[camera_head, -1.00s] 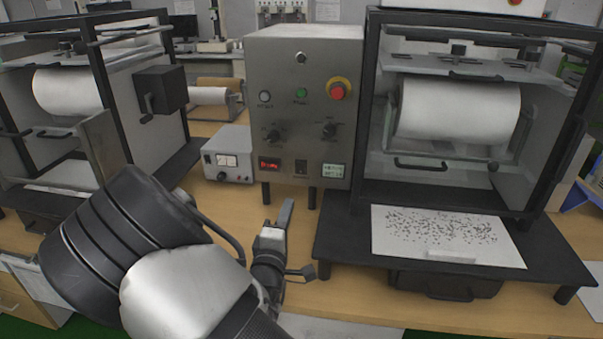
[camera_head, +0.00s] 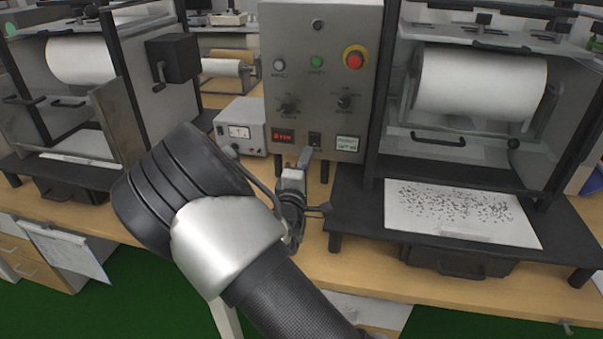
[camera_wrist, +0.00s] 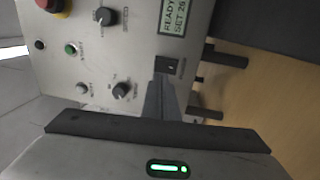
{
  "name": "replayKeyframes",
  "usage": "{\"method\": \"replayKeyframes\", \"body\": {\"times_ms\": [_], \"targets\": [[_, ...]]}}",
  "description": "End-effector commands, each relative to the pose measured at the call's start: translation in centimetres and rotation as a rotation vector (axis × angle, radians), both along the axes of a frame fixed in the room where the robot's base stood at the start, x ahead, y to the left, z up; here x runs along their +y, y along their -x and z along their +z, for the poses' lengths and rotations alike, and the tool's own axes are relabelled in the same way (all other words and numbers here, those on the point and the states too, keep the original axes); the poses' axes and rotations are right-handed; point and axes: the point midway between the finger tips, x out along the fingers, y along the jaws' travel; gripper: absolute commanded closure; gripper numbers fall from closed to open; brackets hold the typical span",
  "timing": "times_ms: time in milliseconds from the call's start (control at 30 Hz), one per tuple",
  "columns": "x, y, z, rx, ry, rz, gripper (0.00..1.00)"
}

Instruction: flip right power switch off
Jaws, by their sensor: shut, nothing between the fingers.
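The grey control box (camera_head: 318,60) stands upright on the wooden table, its front panel facing me. A small black power switch (camera_head: 315,139) sits low on the panel between a red display and a pale green one. It also shows in the wrist view (camera_wrist: 172,65). I cannot tell its on or off position. My gripper (camera_head: 306,154) is shut and empty, its fingertips just below the switch in the head view. In the wrist view the fingers (camera_wrist: 161,92) reach close to the switch. I cannot tell whether they touch it.
Two dark knobs (camera_head: 344,101), a green button (camera_head: 316,62) and a red stop button (camera_head: 355,58) are higher on the panel. A small metered box (camera_head: 240,126) stands to the left. A black-framed roller machine (camera_head: 470,130) stands close on the right.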

Motion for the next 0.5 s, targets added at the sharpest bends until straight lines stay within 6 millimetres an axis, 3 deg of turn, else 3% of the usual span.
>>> {"method": "replayKeyframes", "body": {"times_ms": [200, 500], "targets": [[-0.7, -3.6, 0.4, -0.001, 0.0, 0.0, 1.0], [-1.0, -5.2, 0.7, 0.0, 0.0, 0.001, 1.0]]}}
